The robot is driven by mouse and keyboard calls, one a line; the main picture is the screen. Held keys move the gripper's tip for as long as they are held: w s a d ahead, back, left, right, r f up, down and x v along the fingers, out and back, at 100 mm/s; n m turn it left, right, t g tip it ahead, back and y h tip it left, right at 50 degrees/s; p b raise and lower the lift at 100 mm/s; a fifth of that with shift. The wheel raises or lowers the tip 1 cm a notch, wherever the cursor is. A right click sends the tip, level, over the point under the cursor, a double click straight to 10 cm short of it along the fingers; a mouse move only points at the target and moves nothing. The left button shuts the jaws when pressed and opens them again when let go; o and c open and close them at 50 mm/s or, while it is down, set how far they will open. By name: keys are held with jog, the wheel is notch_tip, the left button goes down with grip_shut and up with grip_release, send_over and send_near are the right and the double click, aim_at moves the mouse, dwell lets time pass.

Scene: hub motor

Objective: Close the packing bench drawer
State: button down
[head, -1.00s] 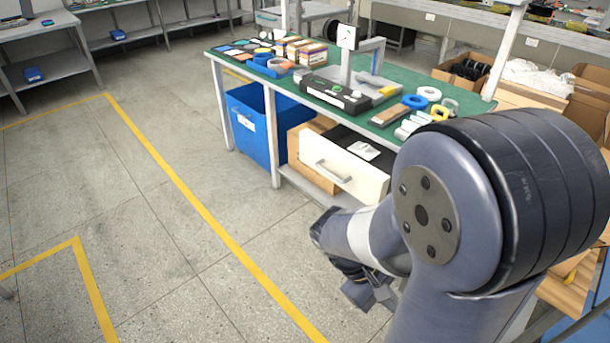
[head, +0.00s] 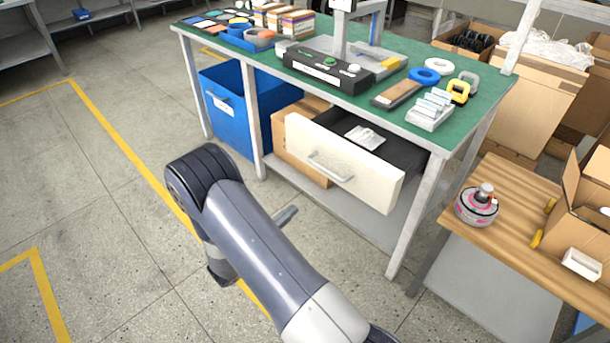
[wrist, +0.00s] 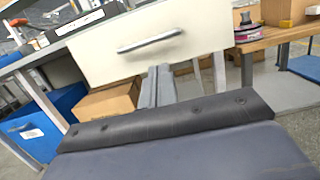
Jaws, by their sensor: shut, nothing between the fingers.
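The packing bench drawer (head: 378,179) stands pulled out under the green-topped bench (head: 440,75). It has a white front with a bar handle (head: 330,168), and its dark inside shows a pale item (head: 366,137). In the wrist view the drawer front (wrist: 100,65) and its handle (wrist: 150,42) face me. My gripper (wrist: 158,75) is shut and empty, its fingers pointing at the lower edge of the front. In the head view the gripper's tip (head: 292,212) shows beside my arm, in front of and below the drawer, seemingly apart from it.
A blue bin (head: 235,115) and a cardboard box (head: 290,150) stand under the bench, left of the drawer. A wooden table (head: 500,200) with a round pink-and-grey part (head: 477,205) and an open carton is at the right. The floor at the left is clear.

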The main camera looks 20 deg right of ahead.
jog(key=w+x, duration=0.1)
jog(key=x, duration=1.2)
jog(key=shift+w+f+n+t, duration=0.2)
jog(key=shift+w+n+t, duration=0.1)
jog(key=shift+w, duration=0.05)
jog(key=shift+d, duration=0.15)
jog(key=f+b+x, duration=0.1)
jog(key=x, duration=0.4)
jog(key=f+b+x, duration=0.1)
jog(key=b+x, duration=0.1)
jog(key=x, duration=0.4)
jog(key=f+b+x, duration=0.1)
jog(key=b+x, duration=0.1)
jog(key=x, duration=0.3)
jog(key=shift+w+d+f, duration=0.1)
jog(key=shift+d+f, duration=0.1)
jog(key=shift+d, duration=0.4)
jog(key=shift+w+d, duration=0.15)
jog(key=shift+d, duration=0.1)
jog(key=shift+d+r, duration=0.15)
jog(key=shift+r, duration=0.1)
jog(key=shift+w, duration=0.1)
